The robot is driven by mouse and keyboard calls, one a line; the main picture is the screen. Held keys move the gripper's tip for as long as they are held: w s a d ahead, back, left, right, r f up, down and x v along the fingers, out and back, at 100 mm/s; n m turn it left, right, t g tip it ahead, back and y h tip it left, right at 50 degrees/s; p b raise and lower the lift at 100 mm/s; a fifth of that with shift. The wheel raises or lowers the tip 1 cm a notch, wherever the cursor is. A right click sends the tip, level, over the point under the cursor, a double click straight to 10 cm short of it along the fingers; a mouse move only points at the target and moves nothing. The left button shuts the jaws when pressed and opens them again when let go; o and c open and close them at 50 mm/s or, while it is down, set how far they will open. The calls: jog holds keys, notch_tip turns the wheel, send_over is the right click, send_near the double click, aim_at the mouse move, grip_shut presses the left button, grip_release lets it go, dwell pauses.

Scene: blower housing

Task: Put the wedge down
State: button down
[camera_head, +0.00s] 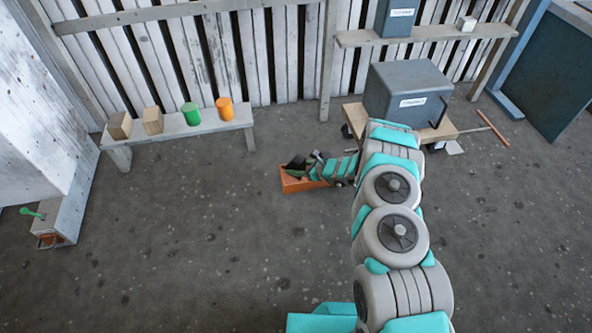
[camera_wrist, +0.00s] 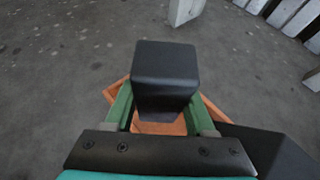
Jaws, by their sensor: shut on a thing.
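In the wrist view, a black block-shaped thing, which I take to be the wedge (camera_wrist: 165,75), stands up between the two green fingers of my gripper (camera_wrist: 160,108). My gripper is shut on it. An orange open tray (camera_wrist: 108,94) lies on the floor beneath it. In the head view, my gripper (camera_head: 318,163) is low over the orange tray (camera_head: 304,185), with a dark shape, probably the wedge (camera_head: 296,163), at its tip. I cannot tell whether the wedge touches the tray floor.
A low bench (camera_head: 180,128) at the back left holds two wooden blocks, a green cylinder (camera_head: 191,114) and an orange cylinder (camera_head: 225,109). A grey box (camera_head: 405,90) sits on a wheeled wooden cart (camera_head: 352,113) behind the arm. The floor left of the tray is clear.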

jog(key=shift+f, duration=0.65)
jog(key=shift+f, duration=0.2)
jog(key=c, duration=0.5)
grip_release()
jog(key=shift+r, duration=0.1)
jog(key=shift+d+r, duration=0.1)
jog(key=shift+r, duration=0.15)
jog(key=shift+p+v, duration=0.4)
jog(key=shift+v, duration=5.45)
